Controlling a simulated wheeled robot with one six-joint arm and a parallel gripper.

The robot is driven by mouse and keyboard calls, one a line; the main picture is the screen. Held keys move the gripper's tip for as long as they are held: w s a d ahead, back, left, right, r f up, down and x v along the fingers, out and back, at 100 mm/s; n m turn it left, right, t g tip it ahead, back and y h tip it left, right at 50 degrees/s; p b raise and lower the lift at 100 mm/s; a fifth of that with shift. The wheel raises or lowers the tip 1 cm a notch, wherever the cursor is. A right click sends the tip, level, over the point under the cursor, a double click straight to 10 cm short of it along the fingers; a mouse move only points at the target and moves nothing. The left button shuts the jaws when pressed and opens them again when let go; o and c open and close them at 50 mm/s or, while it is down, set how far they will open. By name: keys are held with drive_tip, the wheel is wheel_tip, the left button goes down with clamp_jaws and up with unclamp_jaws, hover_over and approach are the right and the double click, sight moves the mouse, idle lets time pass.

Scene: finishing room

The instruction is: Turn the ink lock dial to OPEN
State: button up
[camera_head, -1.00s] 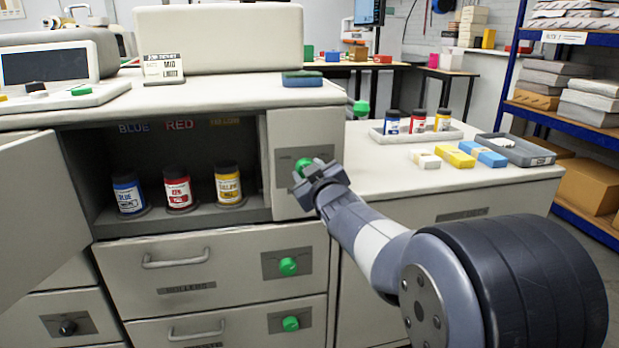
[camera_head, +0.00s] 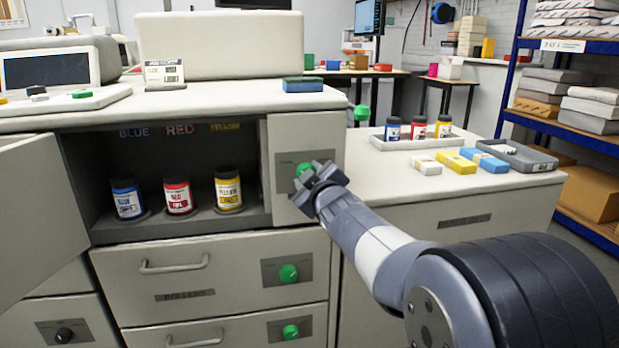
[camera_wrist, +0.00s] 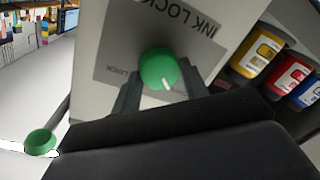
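The green ink lock dial (camera_head: 304,169) sits on a grey plate on the panel right of the open ink compartment. In the wrist view the dial (camera_wrist: 160,70) carries a white pointer mark, and the plate (camera_wrist: 190,35) reads "INK LOCK" upside down; "LOCK" shows in smaller letters to the left. My gripper (camera_head: 318,182) is at the dial, partly covering it in the head view. In the wrist view its two fingers (camera_wrist: 158,88) stand apart on either side of the dial, with a visible gap. The OPEN label cannot be made out.
The compartment holds blue (camera_head: 126,198), red (camera_head: 178,195) and yellow (camera_head: 228,188) ink bottles; its door (camera_head: 40,215) stands open at left. Drawers below have green knobs (camera_head: 288,273). A side counter (camera_head: 400,180) at right bears a bottle tray and small boxes.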

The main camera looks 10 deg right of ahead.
drive_tip(key=o, duration=0.5)
drive_tip(key=shift+c, duration=0.2)
drive_tip(key=s+p, duration=0.2)
drive_tip(key=s, duration=0.8)
drive_tip(key=shift+s+d+r, duration=0.3)
drive_tip(key=shift+s+d, duration=0.1)
drive_tip(key=shift+w, duration=0.1)
drive_tip(key=w+b, duration=0.1)
drive_tip(key=w, duration=0.9)
drive_tip(key=shift+w+a+f+b, duration=0.3)
drive_tip(key=shift+w+a+b, duration=0.05)
drive_tip(key=shift+a+b, duration=0.05)
drive_tip(key=shift+s, duration=0.1)
